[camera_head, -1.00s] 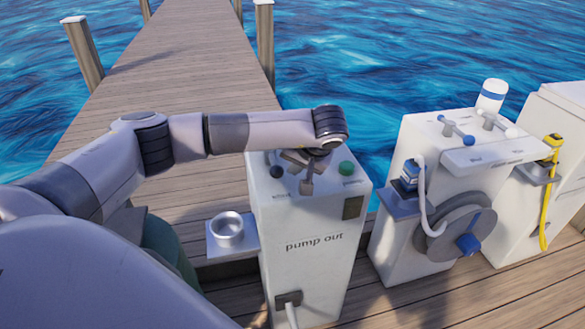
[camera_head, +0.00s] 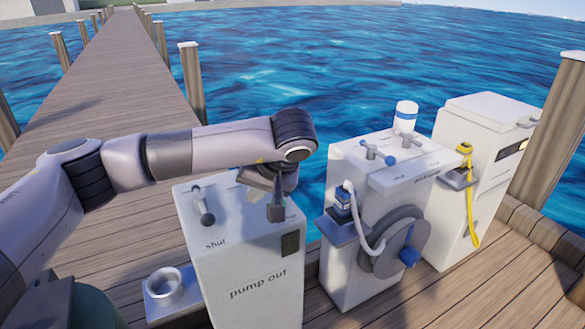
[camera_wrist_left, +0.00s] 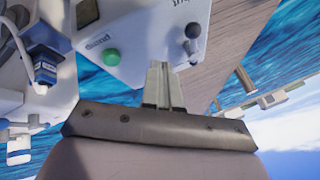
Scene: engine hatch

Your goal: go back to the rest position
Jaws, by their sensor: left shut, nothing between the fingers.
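My left arm reaches in from the left of the head view to the white pump out cabinet (camera_head: 250,255). My left gripper (camera_head: 275,210) hangs over the right part of the cabinet's top, pointing down. In the left wrist view its two fingers (camera_wrist_left: 163,88) are together with nothing between them. A grey lever with a dark knob (camera_head: 203,206) stands on the cabinet top, left of the gripper and apart from it. The green button (camera_wrist_left: 112,57) shows in the left wrist view, clear of the fingers; in the head view my gripper hides it. My right gripper is not in view.
A metal cup holder (camera_head: 165,287) juts from the cabinet's left side. Right of it stands a white unit with a hose reel (camera_head: 395,243) and blue-handled valve (camera_head: 377,153), then another cabinet with a yellow hose (camera_head: 471,205). Wooden pilings and water lie behind.

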